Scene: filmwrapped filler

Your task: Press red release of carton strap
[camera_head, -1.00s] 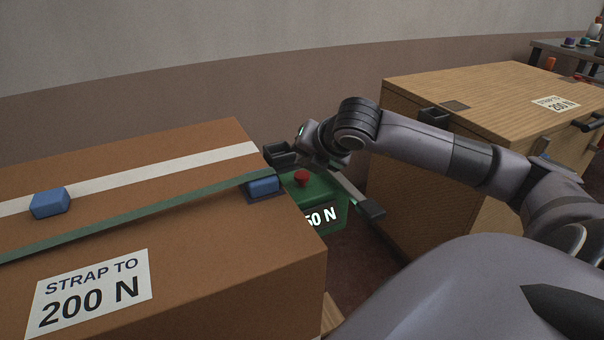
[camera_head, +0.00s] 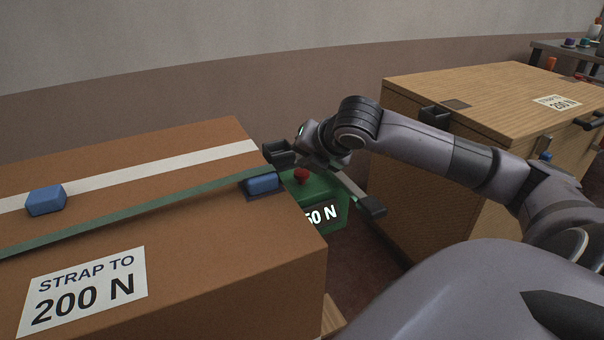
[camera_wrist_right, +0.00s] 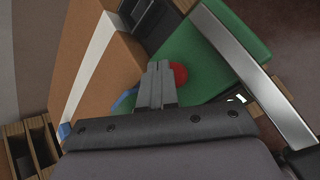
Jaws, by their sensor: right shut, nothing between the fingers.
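The red release (camera_head: 301,175) is a round red button on a green strap tensioner (camera_head: 325,192) at the carton's right side. The tensioner's display is partly hidden and shows "50 N" at its visible end. A green strap (camera_head: 150,212) runs over the brown carton (camera_head: 215,235). My right gripper (camera_head: 313,160) is shut and empty, right by the red release. In the right wrist view its closed fingers (camera_wrist_right: 158,72) overlap the left edge of the red release (camera_wrist_right: 179,75). I cannot tell whether they touch it. My left gripper is not in view.
A grey bar (camera_head: 350,190) lies beside the release, close to my gripper. Blue blocks (camera_head: 46,200) sit on the carton, which is labelled "STRAP TO 200 N". A wooden crate (camera_head: 480,95) stands at right behind my arm. A narrow gap separates carton and crate.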

